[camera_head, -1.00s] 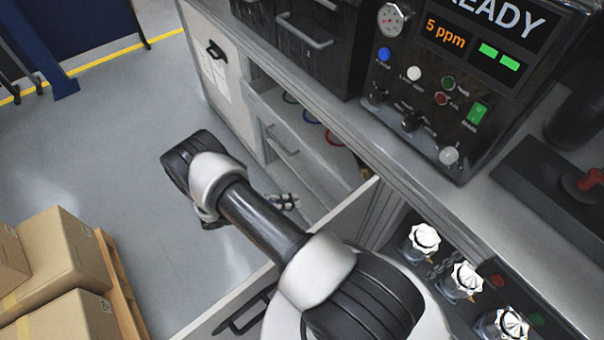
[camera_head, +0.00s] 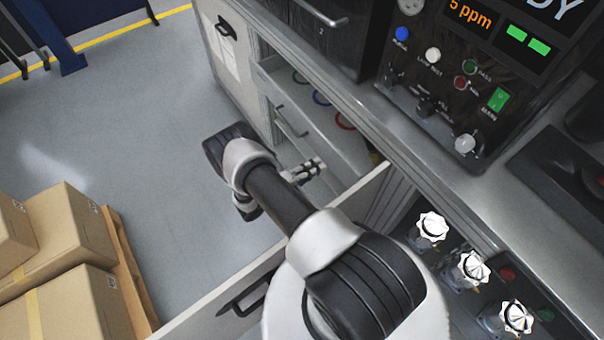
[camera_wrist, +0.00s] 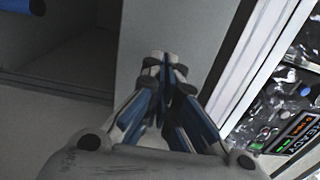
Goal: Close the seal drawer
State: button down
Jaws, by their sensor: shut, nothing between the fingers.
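The seal drawer (camera_head: 292,121) is under the counter in the head view. It stands out from the cabinet, with a bar handle on its light grey front. Green, blue and red rings (camera_head: 322,97) show inside, behind the front. My gripper (camera_head: 318,166) is just in front of the drawer, toward its right end. In the wrist view my gripper (camera_wrist: 164,60) has its fingertips together and empty, over a plain grey panel. I cannot tell whether the tips touch that panel.
An open white panel with a black handle (camera_head: 243,300) stands out across the foreground, close under my arm. Boxes on a pallet (camera_head: 60,235) are at the lower left. Valve knobs (camera_head: 472,271) are at the lower right. The floor left of the cabinet is clear.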

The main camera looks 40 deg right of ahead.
jog(key=shift+d, duration=1.2)
